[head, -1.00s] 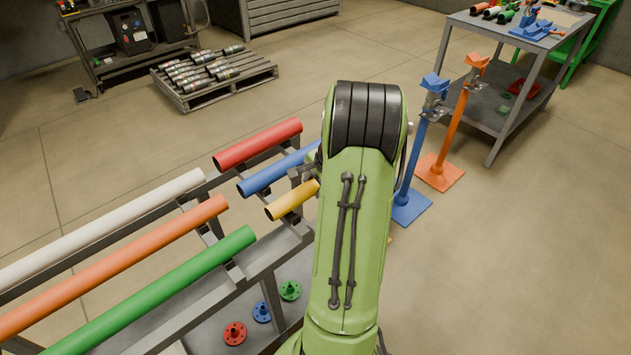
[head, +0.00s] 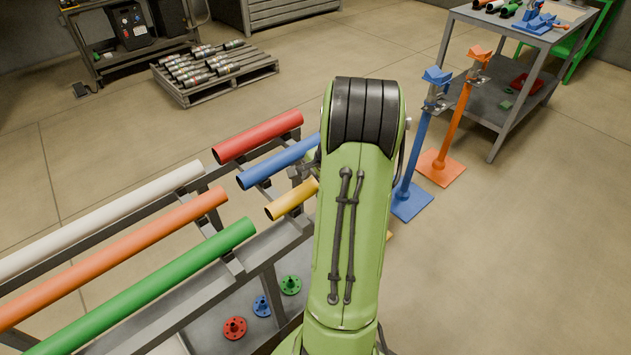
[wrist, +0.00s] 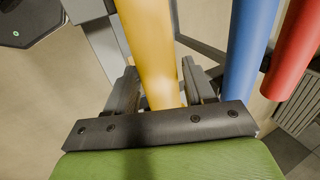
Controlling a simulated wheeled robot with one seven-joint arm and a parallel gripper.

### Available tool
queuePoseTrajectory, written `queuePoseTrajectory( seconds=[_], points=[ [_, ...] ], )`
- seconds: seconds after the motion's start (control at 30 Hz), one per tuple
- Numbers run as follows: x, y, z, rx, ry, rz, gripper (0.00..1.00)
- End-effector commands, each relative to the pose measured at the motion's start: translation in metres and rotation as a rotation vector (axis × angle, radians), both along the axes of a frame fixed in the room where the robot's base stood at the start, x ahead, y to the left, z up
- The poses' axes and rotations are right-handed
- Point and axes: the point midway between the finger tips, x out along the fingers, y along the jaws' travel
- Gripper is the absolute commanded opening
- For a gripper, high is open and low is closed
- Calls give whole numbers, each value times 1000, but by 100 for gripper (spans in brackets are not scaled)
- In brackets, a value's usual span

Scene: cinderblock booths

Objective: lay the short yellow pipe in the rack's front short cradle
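The short yellow pipe (head: 292,199) lies along the front of the rack's short section, in front of and parallel to the blue pipe. In the wrist view the yellow pipe (wrist: 153,50) runs between the two fingers of my gripper (wrist: 160,80), which close in on its sides. My gripper looks shut on it. In the head view my green arm hides the pipe's far part and most of my gripper. The rack (head: 277,240) is grey metal. The front short cradle is mostly hidden under the pipe, and I cannot tell whether the pipe touches it.
The short blue pipe (head: 280,161) and red pipe (head: 258,137) lie behind. Long white (head: 100,222), orange (head: 115,258) and green (head: 150,286) pipes fill the left section. Blue (head: 415,155) and orange (head: 459,125) stands are right of my arm. Floor at right is clear.

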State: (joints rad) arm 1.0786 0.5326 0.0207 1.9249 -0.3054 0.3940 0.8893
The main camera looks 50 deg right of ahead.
Motion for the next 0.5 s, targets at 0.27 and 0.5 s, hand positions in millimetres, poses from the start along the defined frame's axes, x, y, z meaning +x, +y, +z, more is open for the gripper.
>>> queuePoseTrajectory(
  seconds=[0.27, 0.5],
  points=[
    [0, 0, 0, 0, 0, 0, 74],
    [-5, 1, 13, -1, 0, -1, 74]
  ],
)
